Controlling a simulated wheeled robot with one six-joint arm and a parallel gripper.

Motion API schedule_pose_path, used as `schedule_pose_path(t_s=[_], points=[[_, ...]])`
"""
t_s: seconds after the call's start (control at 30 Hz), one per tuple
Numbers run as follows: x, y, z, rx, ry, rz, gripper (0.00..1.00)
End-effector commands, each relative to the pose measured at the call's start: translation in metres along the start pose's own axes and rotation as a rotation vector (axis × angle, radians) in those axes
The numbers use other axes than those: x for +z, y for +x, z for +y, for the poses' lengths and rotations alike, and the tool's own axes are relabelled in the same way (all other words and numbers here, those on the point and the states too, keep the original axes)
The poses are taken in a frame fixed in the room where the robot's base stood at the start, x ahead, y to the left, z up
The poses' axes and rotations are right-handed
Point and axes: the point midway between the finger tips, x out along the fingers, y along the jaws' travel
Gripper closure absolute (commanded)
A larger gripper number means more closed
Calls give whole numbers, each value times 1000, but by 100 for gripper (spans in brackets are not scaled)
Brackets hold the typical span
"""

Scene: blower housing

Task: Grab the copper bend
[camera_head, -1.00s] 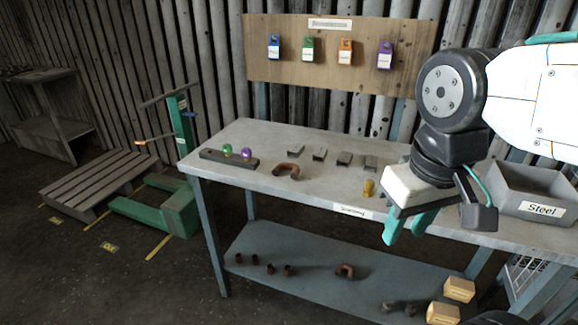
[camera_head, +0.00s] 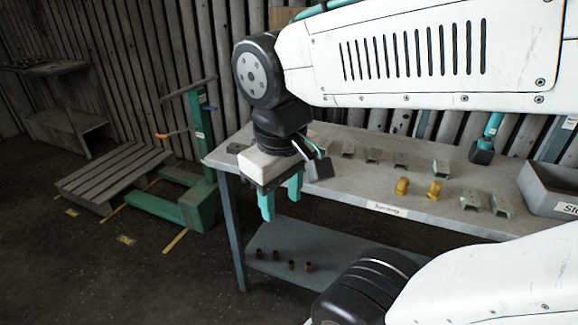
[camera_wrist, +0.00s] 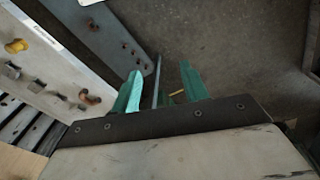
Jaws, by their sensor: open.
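A copper bend (camera_wrist: 83,95) lies on the bench top (camera_wrist: 45,85), near its edge, left of my gripper in the wrist view. A second copper-coloured bend (camera_wrist: 92,24) lies on the lower shelf (camera_wrist: 112,28). In the head view neither bend shows; my arm and gripper cover that area. My gripper (camera_head: 281,200) is open and empty, its teal fingers pointing down at the bench's front left.
Yellow fittings (camera_head: 402,186) and several grey brackets (camera_head: 372,156) stand on the bench top. Small copper fittings (camera_head: 291,265) stand on the lower shelf. A grey bin (camera_head: 552,183) is at the right. A green pallet jack (camera_head: 199,200) and a pallet (camera_head: 112,175) stand left.

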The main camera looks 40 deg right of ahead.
Motion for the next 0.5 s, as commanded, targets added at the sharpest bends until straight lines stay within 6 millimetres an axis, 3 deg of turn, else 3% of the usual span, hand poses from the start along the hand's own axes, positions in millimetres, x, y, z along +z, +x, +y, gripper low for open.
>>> schedule_pose_path(t_s=[0.17, 0.5], points=[[-29, 20, 45, 181, -142, -163, 55], [-107, 75, 149, 515, -605, -563, 55]])
